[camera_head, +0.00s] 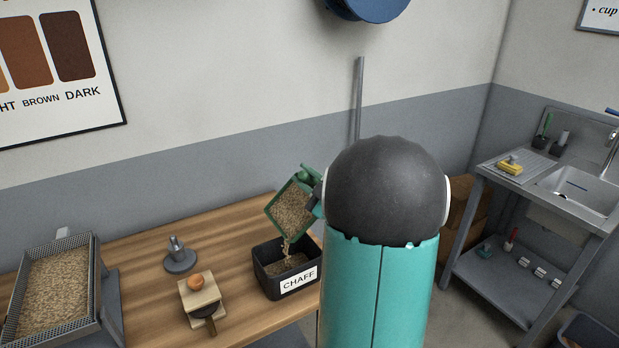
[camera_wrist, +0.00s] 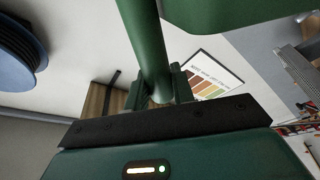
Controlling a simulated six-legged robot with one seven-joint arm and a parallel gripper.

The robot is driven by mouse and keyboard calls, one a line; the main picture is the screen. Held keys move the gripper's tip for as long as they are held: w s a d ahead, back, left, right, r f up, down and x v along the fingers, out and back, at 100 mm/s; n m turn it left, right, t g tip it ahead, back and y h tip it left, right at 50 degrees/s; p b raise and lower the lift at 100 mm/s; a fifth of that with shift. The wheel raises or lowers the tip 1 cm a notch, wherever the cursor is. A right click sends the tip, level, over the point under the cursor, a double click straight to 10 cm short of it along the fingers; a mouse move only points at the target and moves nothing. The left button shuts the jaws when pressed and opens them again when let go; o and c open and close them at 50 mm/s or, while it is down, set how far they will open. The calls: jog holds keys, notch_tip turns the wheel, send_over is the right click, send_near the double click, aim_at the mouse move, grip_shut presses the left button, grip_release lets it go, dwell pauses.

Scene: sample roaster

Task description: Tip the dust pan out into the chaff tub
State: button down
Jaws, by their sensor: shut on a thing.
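The green dust pan (camera_head: 291,208) is tilted steeply above the chaff tub, its open edge down. Pale chaff lies in it, and some is falling from its lower edge into the tub. The chaff tub (camera_head: 270,269) is a black box with a white CHAFF label, standing on the wooden bench with chaff inside. My gripper (camera_wrist: 160,98) is shut on the green handle of the pan, seen in the wrist view with part of the pan (camera_wrist: 235,8) at the top. In the head view my arm hides most of the gripper.
The wooden bench (camera_head: 147,265) also holds a mesh tray of chaff (camera_head: 58,290) at left, a grey metal tamper-like tool (camera_head: 179,256) and a wooden block with a round knob (camera_head: 200,299). A sink unit (camera_head: 582,190) stands at right. A blue reel (camera_head: 372,8) hangs above.

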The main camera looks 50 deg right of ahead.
jog(key=s+a+f+n+y, duration=0.1)
jog(key=a+f+n+y, duration=0.2)
jog(key=a+n, duration=0.5)
jog(key=s+a+f+n+y, duration=0.1)
jog(key=a+f+n+y, duration=0.1)
jog(key=a+n, duration=0.6)
jog(key=shift+s+a+f+n+y, duration=0.3)
jog(key=shift+a+f, duration=0.5)
jog(key=shift+a, duration=0.8)
jog(key=shift+w, duration=0.1)
jog(key=shift+r, duration=0.15)
dwell(1.4)
